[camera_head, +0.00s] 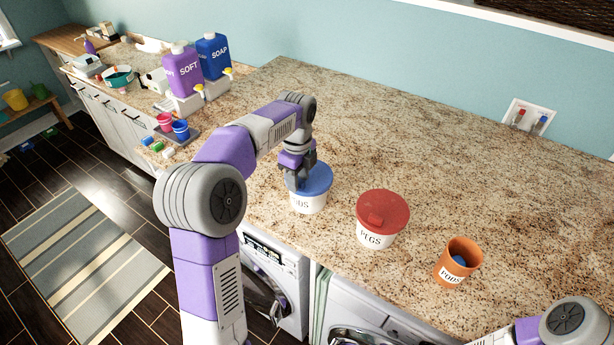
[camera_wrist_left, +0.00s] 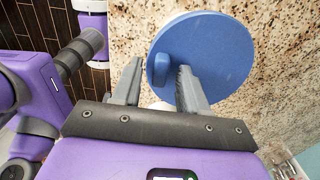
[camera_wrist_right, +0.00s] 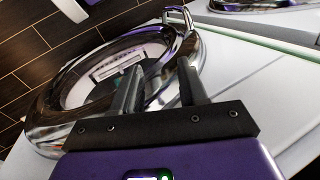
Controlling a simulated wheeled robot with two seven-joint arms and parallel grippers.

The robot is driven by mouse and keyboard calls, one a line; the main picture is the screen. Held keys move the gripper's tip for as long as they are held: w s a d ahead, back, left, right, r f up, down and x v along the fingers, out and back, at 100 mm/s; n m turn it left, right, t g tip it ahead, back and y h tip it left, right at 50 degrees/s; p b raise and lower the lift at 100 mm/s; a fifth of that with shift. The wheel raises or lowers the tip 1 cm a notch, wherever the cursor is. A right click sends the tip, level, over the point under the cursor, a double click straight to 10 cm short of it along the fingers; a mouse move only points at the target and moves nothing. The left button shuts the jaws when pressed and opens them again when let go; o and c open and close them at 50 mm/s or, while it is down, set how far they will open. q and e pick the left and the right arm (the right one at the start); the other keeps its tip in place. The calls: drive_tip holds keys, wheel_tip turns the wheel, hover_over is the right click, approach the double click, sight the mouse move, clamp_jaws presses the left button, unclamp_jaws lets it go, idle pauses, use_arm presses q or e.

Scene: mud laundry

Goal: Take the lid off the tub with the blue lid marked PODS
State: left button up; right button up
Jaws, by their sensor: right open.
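The white tub (camera_head: 306,204) with the blue lid (camera_head: 318,180) stands on the granite counter; its printed label is partly readable. The lid sits on the tub. My left gripper (camera_head: 298,182) is over the lid's near left side. In the left wrist view the blue lid (camera_wrist_left: 215,55) has a raised blue grip (camera_wrist_left: 159,70). The fingertips of my left gripper (camera_wrist_left: 158,76) are apart, with the grip between them and a gap visible. My right gripper (camera_wrist_right: 158,78) is open and empty, in front of a washing machine door (camera_wrist_right: 90,75).
A white tub marked PEGS (camera_head: 375,238) with a red lid (camera_head: 383,210) stands to the right. An orange cup marked PODS (camera_head: 458,262) holds something blue. SOFT (camera_head: 184,75) and SOAP (camera_head: 213,58) dispensers stand at the back left. The counter behind the tubs is clear.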

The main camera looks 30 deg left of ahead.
use_arm(q)
clamp_jaws()
